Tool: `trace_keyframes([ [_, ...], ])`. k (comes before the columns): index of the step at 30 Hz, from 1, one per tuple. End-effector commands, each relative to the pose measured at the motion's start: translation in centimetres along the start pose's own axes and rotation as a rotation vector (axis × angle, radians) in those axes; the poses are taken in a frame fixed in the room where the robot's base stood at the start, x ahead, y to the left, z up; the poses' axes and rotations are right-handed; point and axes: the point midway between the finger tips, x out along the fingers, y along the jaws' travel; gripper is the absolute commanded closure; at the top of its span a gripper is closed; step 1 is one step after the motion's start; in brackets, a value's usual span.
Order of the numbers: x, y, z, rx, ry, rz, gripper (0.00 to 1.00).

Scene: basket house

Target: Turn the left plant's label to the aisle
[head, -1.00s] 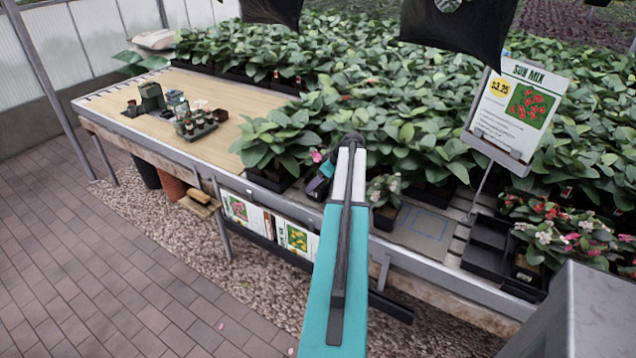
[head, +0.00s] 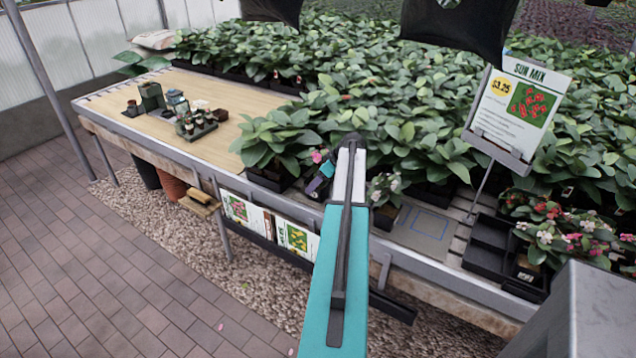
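My arm reaches from the bottom middle up to the bench edge. My gripper (head: 322,182) is at its far end, low over the bench, partly hidden behind the arm; its finger opening does not show clearly. Just left of it is a leafy plant with a pink flower (head: 317,157) in a dark pot. Just right of the arm is a small plant with pale pink-white flowers (head: 384,188) in a dark pot. I cannot make out a label on either plant, nor whether the gripper touches one.
A blue-outlined square (head: 430,223) on a bare board lies right of the small plant. A black tray (head: 490,248) and more flowering plants stand farther right. A "Sun Mix" price sign (head: 517,108) rises behind. Dense foliage fills the back. The brick aisle (head: 130,270) is clear.

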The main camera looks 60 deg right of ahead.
Motion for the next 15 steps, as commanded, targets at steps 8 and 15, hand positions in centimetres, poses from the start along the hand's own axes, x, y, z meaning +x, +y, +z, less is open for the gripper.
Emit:
trace_keyframes([
  [8, -0.04, 0.01, -0.05, 0.000, 0.001, 0.000, 0.13],
  [15, 0.02, 0.00, 0.02, 0.000, 0.000, 0.000, 0.13],
])
